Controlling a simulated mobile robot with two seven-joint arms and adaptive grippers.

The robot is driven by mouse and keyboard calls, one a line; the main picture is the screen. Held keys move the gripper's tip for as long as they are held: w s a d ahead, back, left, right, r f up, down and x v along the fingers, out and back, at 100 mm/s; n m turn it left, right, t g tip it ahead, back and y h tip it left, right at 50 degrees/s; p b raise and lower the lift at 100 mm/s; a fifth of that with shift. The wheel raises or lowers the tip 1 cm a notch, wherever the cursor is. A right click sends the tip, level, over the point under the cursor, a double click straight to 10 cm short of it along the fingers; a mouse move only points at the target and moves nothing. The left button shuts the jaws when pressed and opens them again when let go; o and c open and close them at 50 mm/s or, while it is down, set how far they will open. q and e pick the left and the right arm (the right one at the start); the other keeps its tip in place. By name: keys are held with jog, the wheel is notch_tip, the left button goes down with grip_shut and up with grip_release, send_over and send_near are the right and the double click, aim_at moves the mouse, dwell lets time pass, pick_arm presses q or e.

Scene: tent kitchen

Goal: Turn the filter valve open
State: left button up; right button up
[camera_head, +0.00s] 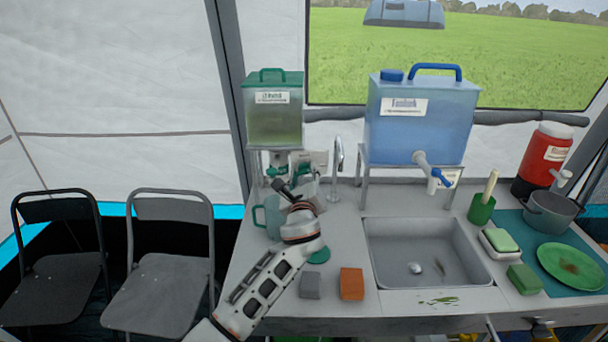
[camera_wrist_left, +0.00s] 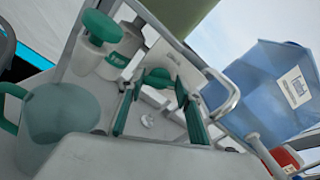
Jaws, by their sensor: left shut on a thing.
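The green-lidded tank (camera_head: 274,112) of murky water stands on a raised metal stand at the back left of the counter. White and green filter parts (camera_head: 318,159) show below it. In the left wrist view a green piece (camera_wrist_left: 156,77), which looks like the filter valve, lies between the fingertips, in front of a white label. My left gripper (camera_head: 291,188) reaches up under the tank and is shut on this valve; the exact contact is partly hidden. A white body with a green cap (camera_wrist_left: 100,25) stands beside it. My right gripper is out of view.
A clear pitcher with a teal handle (camera_head: 268,216) stands left of my gripper. A tap (camera_head: 338,156), blue water container (camera_head: 422,118) and sink (camera_head: 428,249) are to the right. Grey (camera_head: 310,286) and orange (camera_head: 351,284) blocks lie near the front edge.

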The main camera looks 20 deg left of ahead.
pick_arm(q)
jog(key=n+b, duration=0.1)
jog(key=n, duration=0.4)
jog(key=shift+f+n, duration=0.15)
jog(key=shift+n, duration=0.15)
jog(key=n+b, duration=0.1)
jog(key=n, duration=0.3)
jog(key=shift+n+b, duration=0.55)
jog(key=shift+n, duration=0.65)
jog(key=o, duration=1.1)
